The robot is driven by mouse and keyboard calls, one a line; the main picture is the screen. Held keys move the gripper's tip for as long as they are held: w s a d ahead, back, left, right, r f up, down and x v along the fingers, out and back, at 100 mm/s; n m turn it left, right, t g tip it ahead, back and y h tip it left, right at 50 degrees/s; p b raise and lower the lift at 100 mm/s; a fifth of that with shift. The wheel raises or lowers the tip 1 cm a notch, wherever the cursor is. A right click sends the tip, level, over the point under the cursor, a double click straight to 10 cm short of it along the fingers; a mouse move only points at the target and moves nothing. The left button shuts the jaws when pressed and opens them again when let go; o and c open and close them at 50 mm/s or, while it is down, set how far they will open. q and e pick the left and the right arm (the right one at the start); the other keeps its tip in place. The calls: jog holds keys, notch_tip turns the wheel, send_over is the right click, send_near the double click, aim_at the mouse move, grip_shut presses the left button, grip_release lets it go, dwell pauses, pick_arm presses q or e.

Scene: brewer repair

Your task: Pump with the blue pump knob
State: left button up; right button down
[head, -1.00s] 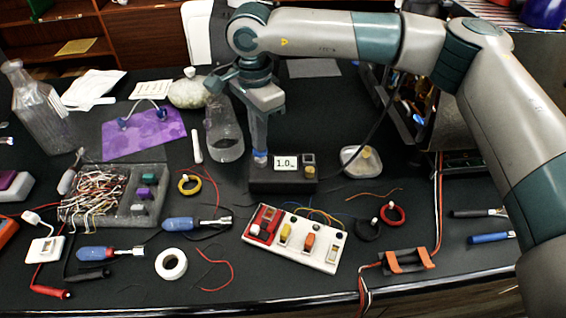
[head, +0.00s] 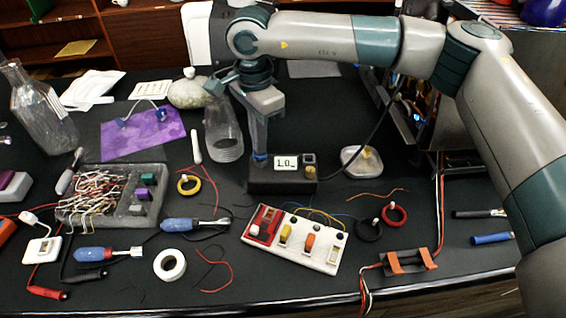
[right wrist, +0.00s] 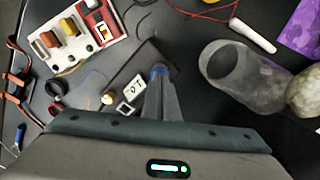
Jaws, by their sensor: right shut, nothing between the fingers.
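The blue pump knob (head: 260,157) sits on the left part of the top of a black box (head: 283,182) with a small white display reading about 1.0. My right gripper (head: 259,150) points straight down with its fingertips together at the knob, and the fingers partly hide it. In the right wrist view the shut fingertips (right wrist: 160,76) meet over the blue knob (right wrist: 159,70), and the display (right wrist: 130,88) lies just to the left. Nothing shows between the fingers. My left gripper is not in view.
A glass flask (head: 223,140) stands close left of my right gripper. A white switch board (head: 294,240) lies in front of the box, and a small clear dish (head: 361,162) sits to its right. Tape rolls, screwdrivers and wires lie around on the black table.

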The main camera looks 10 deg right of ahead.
pick_arm(q)
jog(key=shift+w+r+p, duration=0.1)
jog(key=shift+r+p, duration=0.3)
jog(key=shift+p, duration=0.05)
pick_arm(e)
jog(key=shift+r, duration=2.25)
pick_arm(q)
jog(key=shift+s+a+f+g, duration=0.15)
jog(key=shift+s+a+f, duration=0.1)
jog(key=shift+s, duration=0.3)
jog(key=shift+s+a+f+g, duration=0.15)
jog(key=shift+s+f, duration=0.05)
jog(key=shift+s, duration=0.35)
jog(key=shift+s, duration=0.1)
